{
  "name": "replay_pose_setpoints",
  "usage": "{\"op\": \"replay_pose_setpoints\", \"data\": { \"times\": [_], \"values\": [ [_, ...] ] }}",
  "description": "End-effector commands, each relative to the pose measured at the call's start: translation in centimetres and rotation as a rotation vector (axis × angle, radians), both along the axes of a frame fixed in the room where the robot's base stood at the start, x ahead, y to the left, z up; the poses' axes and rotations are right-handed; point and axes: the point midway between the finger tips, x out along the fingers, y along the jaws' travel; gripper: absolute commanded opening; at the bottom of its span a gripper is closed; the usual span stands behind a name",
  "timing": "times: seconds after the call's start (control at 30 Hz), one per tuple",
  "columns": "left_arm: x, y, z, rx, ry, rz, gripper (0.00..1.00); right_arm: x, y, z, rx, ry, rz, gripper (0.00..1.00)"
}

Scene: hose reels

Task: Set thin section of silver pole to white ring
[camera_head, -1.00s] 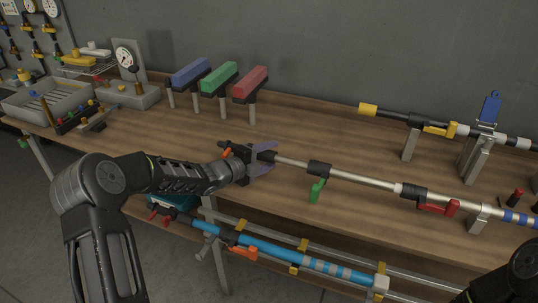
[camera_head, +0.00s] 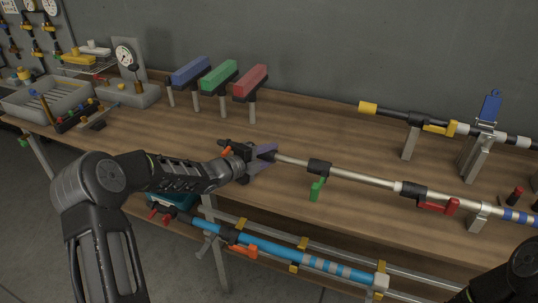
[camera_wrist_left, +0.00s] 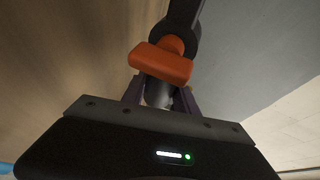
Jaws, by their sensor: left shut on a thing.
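The silver pole (camera_head: 360,177) lies slanting along the front of the bench, on a stand at right. It carries a black clamp with a green lever (camera_head: 317,188) and another with a red lever (camera_head: 438,206). A pale band (camera_head: 398,187) sits just left of the red-lever clamp; I cannot tell whether it is the white ring. My left gripper (camera_head: 266,153) is shut at the pole's left end, beside an orange lever (camera_head: 227,151). The left wrist view shows that orange lever (camera_wrist_left: 160,65) just beyond the fingers; the grip itself is partly hidden. My right gripper is out of view.
A black-and-yellow pole (camera_head: 389,112) rests on stands behind. Blue, green and red blocks (camera_head: 250,82) stand on posts at the back. A blue pole (camera_head: 270,252) lies on the lower shelf. The bench middle is clear.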

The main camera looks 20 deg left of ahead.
Motion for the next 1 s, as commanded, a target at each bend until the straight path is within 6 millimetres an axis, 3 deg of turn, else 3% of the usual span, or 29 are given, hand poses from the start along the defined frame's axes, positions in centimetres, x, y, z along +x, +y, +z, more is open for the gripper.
{"op": "replay_pose_setpoints", "data": {
  "times": [0.87,1.0],
  "values": [
    [0.0,0.0,-0.1,0.0,0.002,0.0,0.0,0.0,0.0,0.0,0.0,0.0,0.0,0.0],
    [0.1,1.1,-0.1,0.001,0.001,0.004,0.0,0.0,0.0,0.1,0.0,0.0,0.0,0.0]
  ]
}}
